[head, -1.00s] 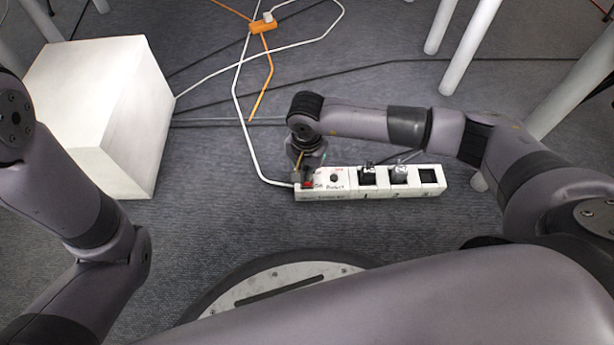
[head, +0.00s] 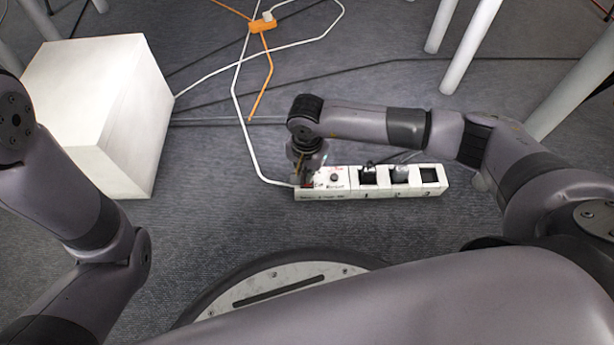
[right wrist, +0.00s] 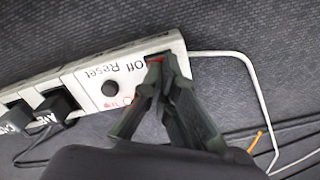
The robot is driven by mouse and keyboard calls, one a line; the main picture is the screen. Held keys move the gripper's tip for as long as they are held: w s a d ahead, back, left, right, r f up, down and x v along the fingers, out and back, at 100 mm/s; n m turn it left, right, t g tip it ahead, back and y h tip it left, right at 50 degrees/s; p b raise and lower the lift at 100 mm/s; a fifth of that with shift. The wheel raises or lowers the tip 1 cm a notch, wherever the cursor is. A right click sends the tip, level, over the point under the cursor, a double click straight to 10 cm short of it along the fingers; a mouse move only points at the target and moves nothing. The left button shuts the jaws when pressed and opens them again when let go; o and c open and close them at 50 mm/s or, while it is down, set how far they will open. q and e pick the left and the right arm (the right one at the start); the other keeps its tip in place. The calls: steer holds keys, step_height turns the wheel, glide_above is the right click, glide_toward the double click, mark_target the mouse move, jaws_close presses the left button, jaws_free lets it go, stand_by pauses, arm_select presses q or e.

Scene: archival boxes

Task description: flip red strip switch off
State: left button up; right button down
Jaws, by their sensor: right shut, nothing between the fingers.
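The white power strip (head: 342,190) lies on the carpet in the head view, and it crosses the upper left of the right wrist view (right wrist: 82,72). Its red switch (right wrist: 157,58) sits at the cable end, beside the words "Off" and "Reset", and only a sliver of red shows. My right gripper (right wrist: 162,66) is shut and empty, pointing down with its fingertips at the switch, covering most of it. Contact and the switch position cannot be told. In the head view my right gripper (head: 305,178) hides the switch. My left arm shows, but its gripper is out of view.
Two black plugs (right wrist: 57,103) sit in the strip's sockets. A white cable (head: 238,100) runs from the strip towards an orange connector (head: 262,26). A white box (head: 100,110) stands at the left. White table legs (head: 470,45) stand at the back right.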

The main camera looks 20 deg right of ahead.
steer(key=shift+f+b, duration=0.35)
steer(key=shift+f, duration=0.2)
steer(key=shift+r, duration=0.15)
step_height(320, 180, up, 7)
steer(key=p, duration=0.5)
steer(key=shift+p, duration=0.3)
stand_by(0.5)
